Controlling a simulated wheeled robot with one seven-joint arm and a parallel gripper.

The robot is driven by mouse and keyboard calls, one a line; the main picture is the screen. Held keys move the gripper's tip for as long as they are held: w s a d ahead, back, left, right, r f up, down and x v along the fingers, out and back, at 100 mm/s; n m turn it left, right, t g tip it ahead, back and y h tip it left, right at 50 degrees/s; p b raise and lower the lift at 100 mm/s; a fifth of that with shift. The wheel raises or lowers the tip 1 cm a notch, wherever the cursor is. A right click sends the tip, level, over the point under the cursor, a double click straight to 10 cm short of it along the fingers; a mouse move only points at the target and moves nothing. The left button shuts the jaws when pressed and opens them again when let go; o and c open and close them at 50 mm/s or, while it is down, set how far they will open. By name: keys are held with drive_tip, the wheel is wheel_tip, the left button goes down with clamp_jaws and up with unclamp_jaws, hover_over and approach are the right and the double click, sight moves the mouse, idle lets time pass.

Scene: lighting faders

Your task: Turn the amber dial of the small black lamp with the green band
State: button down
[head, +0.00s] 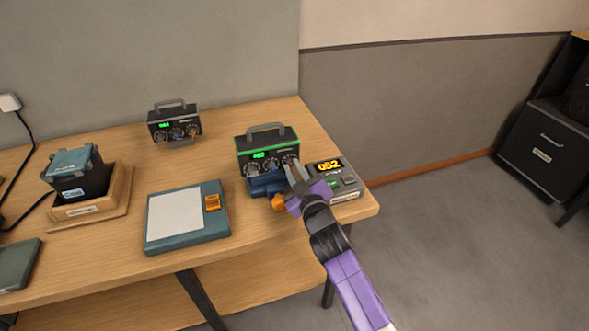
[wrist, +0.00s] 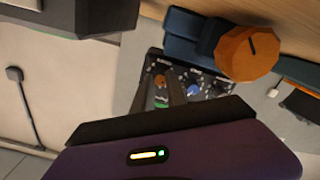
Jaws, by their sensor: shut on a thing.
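The small black lamp with the green band (head: 267,149) stands upright near the table's right end, with a grey handle, a green readout and a row of dials. My gripper (head: 291,171) is at the right end of that row and covers the dial there. In the wrist view, the amber dial (wrist: 160,79) shows between my fingertips, and the gripper is shut on it. A blue dial (wrist: 192,90) sits beside it on the dark panel. The dial's pointer is too small to read.
A large orange knob (head: 279,202) on a blue block (head: 266,185) sits just below my gripper. A grey unit reading 052 (head: 330,167) stands close at right. A similar lamp (head: 174,123) is farther back. A teal-framed pad (head: 214,232) lies at left.

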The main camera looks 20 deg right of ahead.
idle(0.4)
drive_tip(key=c, duration=1.3)
unclamp_jaws()
drive_tip(key=shift+c, duration=0.2)
drive_tip(key=s+p, duration=0.3)
drive_tip(key=s, duration=0.3)
drive_tip(key=shift+s+r, duration=0.15)
drive_tip(key=shift+s, duration=0.1)
drive_tip(key=shift+s+f+p, duration=0.2)
drive_tip(key=shift+s+p, duration=0.3)
drive_tip(key=shift+s, duration=0.2)
